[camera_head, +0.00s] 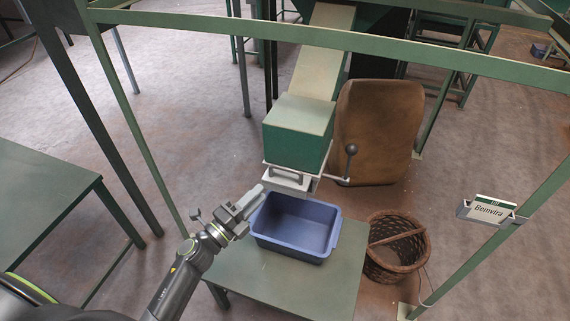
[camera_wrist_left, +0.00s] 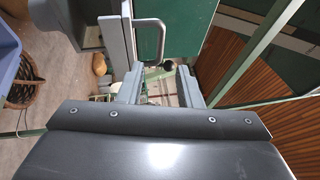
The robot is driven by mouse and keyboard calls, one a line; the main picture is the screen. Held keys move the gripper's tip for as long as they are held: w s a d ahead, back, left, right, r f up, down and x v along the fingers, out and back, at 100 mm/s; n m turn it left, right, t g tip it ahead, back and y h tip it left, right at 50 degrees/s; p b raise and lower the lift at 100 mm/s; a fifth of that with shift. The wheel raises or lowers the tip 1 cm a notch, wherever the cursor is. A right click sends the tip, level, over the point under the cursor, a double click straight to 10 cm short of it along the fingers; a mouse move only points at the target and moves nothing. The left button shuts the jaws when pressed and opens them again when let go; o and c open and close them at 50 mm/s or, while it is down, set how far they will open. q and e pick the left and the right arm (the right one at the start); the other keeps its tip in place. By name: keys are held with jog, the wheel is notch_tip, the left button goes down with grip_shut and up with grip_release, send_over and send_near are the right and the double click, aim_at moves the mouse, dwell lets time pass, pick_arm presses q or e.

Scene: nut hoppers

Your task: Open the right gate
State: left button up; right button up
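The green hopper chute (camera_head: 297,147) comes down over the table and ends in a pale grey gate (camera_head: 285,185) with a bar handle (camera_head: 288,175). In the left wrist view the grey loop handle (camera_wrist_left: 162,40) stands out from the gate beside the green hopper wall (camera_wrist_left: 190,30). My left gripper (camera_head: 252,200) is just left of and below the gate in the head view. In the wrist view its two fingers (camera_wrist_left: 159,84) are apart with nothing held between them, close to the handle. Contact cannot be told. My right gripper is not in view.
A blue bin (camera_head: 335,232) stands on the green table (camera_head: 345,270) below the gate. A lever with a dark knob (camera_head: 351,150) is at the gate's right. A brown sack (camera_head: 378,130), a wicker basket (camera_head: 397,265) and a sign (camera_head: 492,207) are on the right. Green frame posts surround the station.

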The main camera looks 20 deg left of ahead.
aim_at(285, 169)
pick_arm(q)
jog(key=p+x, duration=0.1)
jog(key=x, duration=1)
jog(key=shift+w+p, duration=0.1)
jog(key=shift+p, duration=0.25)
jog(key=shift+c, duration=0.3)
grip_shut()
